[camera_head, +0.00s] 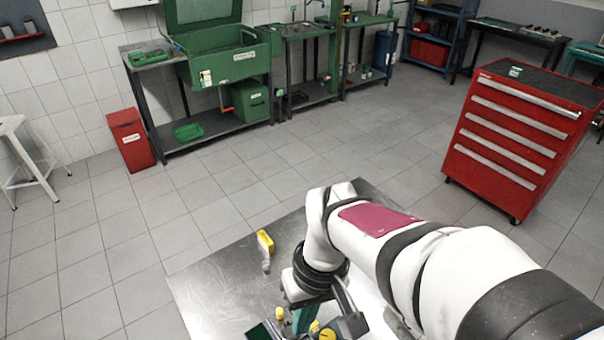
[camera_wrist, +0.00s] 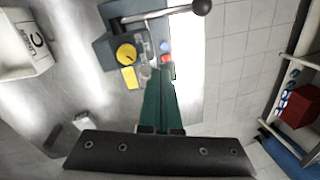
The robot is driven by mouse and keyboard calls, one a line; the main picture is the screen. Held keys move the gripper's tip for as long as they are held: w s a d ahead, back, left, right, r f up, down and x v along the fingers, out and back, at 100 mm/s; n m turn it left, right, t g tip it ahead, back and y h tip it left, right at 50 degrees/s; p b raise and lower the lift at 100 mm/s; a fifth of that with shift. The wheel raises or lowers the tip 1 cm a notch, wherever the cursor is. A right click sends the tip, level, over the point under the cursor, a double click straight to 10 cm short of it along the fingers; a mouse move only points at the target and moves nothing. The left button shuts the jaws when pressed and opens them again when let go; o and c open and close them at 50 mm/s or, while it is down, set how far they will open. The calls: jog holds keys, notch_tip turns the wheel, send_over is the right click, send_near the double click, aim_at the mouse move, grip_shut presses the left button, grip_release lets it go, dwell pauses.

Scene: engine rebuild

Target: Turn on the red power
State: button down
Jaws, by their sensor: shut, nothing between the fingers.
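In the wrist view, a blue-grey control box (camera_wrist: 148,30) carries a yellow round knob (camera_wrist: 126,53), a yellow label below it, a small blue button (camera_wrist: 165,46) and a small red button (camera_wrist: 167,58). My gripper (camera_wrist: 161,72) is shut and empty. Its green fingers point at the box, with their tips close to the red button. I cannot tell whether they touch it. In the head view, my gripper (camera_head: 304,319) shows low in the picture among yellow parts, and the red button cannot be made out there.
A lever with a black ball handle (camera_wrist: 202,7) projects beside the buttons. A yellow object (camera_head: 265,241) lies on the metal table (camera_head: 215,283), whose left part is mostly clear. A red tool cabinet (camera_head: 515,135) and green workbenches stand farther off.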

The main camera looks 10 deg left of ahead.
jog(key=a+n, duration=0.1)
jog(key=w+a+f+n, duration=0.1)
jog(key=a, duration=0.1)
jog(key=a+f+n, duration=0.1)
jog(key=shift+w+a+f, duration=0.2)
jog(key=shift+w+a, duration=0.15)
jog(key=shift+a, duration=0.05)
jog(key=f, duration=0.4)
jog(key=s+a+f, duration=0.1)
jog(key=f, duration=0.8)
jog(key=shift+s+a+f, duration=0.3)
jog(key=shift+s+f, duration=0.1)
jog(key=shift+f, duration=0.1)
